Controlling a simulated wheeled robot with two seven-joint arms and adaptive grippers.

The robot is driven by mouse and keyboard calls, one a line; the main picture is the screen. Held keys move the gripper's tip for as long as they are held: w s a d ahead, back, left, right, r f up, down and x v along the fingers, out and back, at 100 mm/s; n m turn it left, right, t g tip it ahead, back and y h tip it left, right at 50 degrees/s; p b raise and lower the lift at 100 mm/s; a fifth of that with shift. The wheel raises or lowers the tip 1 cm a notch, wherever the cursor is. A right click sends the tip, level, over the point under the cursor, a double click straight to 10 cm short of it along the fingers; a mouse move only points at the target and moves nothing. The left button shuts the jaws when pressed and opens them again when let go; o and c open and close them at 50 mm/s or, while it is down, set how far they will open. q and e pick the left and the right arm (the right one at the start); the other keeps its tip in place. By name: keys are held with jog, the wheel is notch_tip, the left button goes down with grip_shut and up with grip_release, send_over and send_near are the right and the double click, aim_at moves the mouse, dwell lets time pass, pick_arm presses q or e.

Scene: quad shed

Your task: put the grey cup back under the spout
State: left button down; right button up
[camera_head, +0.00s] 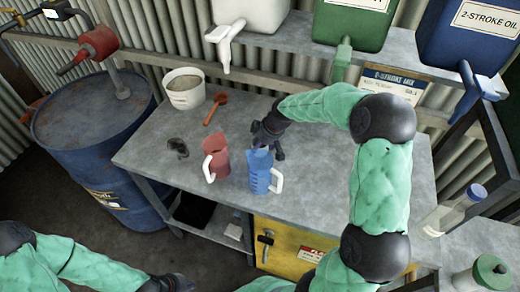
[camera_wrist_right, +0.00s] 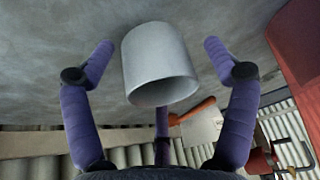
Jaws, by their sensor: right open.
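The grey cup (camera_wrist_right: 158,62) shows large in the right wrist view, between the spread fingers of my right gripper (camera_wrist_right: 160,50). Gaps show on both sides, so the fingers are open and not closed on it. In the head view my right gripper (camera_head: 268,138) is low over the bench, behind the blue jug; the cup is hidden there. Above the bench are a white container's spout (camera_head: 225,48), a green container's spout (camera_head: 342,60) and a blue container's spout (camera_head: 472,85). My left gripper (camera_head: 170,283) is at the bottom edge, mostly cut off; its fingers are unclear.
A red jug (camera_head: 216,158) and the blue jug (camera_head: 261,172) stand close to my right gripper. A white bucket (camera_head: 185,92), an orange scoop (camera_head: 216,107) and a small dark item (camera_head: 177,147) lie to the left. The bench (camera_head: 150,125) is clear at its left front.

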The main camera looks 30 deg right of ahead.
jog(key=c, duration=1.2)
